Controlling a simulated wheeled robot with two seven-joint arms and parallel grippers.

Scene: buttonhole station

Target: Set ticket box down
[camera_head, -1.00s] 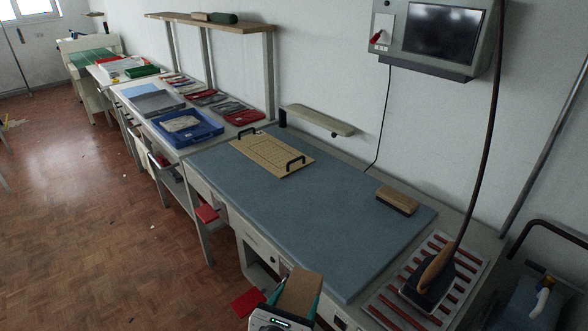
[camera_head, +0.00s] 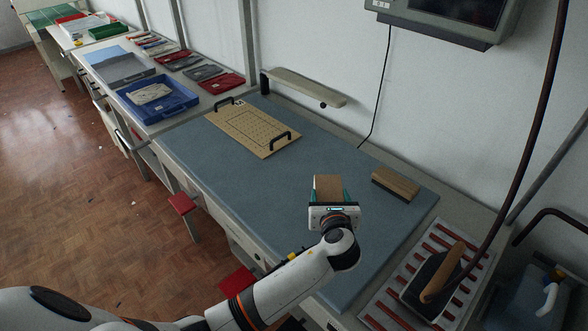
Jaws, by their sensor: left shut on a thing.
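The ticket box, a small brown box (camera_head: 328,187), is in my left gripper (camera_head: 328,190) in the head view. The gripper is shut on it, with teal fingers along its sides. It is over the right part of the blue-grey mat (camera_head: 240,185), left of a wooden-backed brush (camera_head: 396,184). I cannot tell whether the box touches the mat. My gripper body hides its near end. My right gripper is not in view.
A tan perforated board (camera_head: 254,132) with two black handles lies on the mat. An iron (camera_head: 435,275) rests on a red-striped rack at the right. A blue tray (camera_head: 157,103) stands further left. The mat's middle is clear.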

